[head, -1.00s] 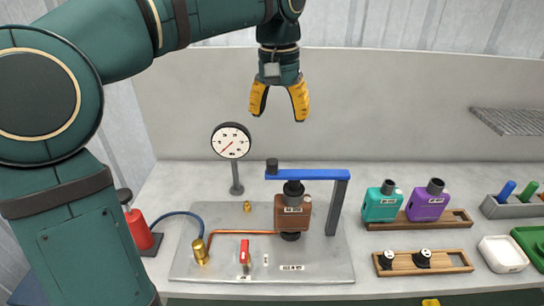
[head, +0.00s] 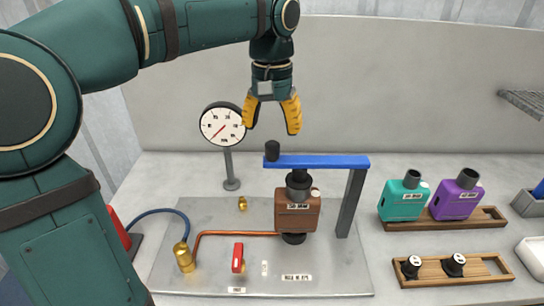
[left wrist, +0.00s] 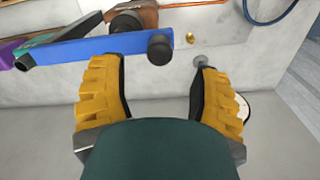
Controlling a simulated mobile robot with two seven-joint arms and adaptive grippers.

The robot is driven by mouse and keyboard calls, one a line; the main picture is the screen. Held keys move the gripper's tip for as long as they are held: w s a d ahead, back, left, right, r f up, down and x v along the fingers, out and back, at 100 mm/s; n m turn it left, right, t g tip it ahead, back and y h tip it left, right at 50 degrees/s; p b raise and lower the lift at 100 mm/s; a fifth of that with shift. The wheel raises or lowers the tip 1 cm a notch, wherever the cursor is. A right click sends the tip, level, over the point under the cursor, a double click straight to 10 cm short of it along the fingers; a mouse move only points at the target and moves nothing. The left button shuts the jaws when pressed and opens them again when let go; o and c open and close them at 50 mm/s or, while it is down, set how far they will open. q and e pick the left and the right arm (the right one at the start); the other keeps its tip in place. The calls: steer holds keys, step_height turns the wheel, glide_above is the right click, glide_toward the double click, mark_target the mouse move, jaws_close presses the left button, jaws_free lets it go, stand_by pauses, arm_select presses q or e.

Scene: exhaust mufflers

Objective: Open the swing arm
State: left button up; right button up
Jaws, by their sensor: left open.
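The swing arm is a blue bar (head: 325,162) lying across the top of a brown muffler (head: 297,214), borne at its right end by a grey post (head: 350,203). A dark knob (head: 272,151) stands on its left end. My left gripper (head: 270,130) is open and empty, fingers down, above the knob and apart from it. In the left wrist view the blue bar (left wrist: 95,47) reaches in from the left, and its knob (left wrist: 159,46) shows beyond and between the open yellow fingers (left wrist: 160,85). My right gripper is not in view.
A round gauge (head: 222,125) on a stand is close to the left of the gripper. The metal plate (head: 330,272) also bears a red-handled valve (head: 238,258) and a brass fitting (head: 184,257) with a blue hose. Teal (head: 404,197) and purple (head: 455,196) mufflers stand in a wooden rack at right.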

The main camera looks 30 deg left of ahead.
mark_target(272, 144)
arm_select(q)
step_height(272, 144, down, 7)
steer(key=shift+r+b, duration=0.15)
steer(key=shift+b, duration=0.75)
jaws_close()
